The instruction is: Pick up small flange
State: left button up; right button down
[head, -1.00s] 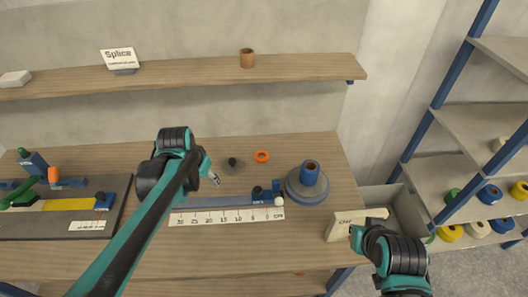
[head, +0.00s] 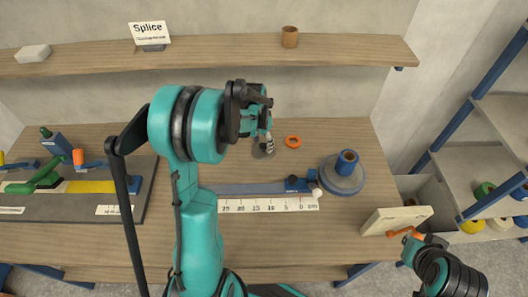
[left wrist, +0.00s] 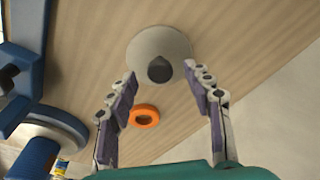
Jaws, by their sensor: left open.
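The small flange, a round light-grey disc with a dark hub, shows in the left wrist view (left wrist: 146,43), between and just beyond the fingertips of my left gripper (left wrist: 160,82). The gripper is open and empty, one finger on each side. In the head view my left gripper (head: 266,143) hangs over the table's back middle and hides most of the small flange (head: 261,153). Whether the fingers touch the disc is not clear. My right gripper (head: 408,236) is at the right by a cream block; its fingers are too small to read.
An orange ring (head: 293,142) lies right of the flange, also in the left wrist view (left wrist: 144,116). A large grey disc with a blue hub (head: 342,178) stands further right. A ruler strip (head: 270,205) lies in front. The cream block (head: 397,220) is near a grey bin.

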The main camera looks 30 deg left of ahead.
aim_at(259, 152)
pick_arm(q)
jog(key=f, duration=0.2)
jog(key=shift+w+f, duration=0.25)
jog(key=shift+f, duration=0.15)
jog(key=shift+r, duration=0.1)
grip_shut()
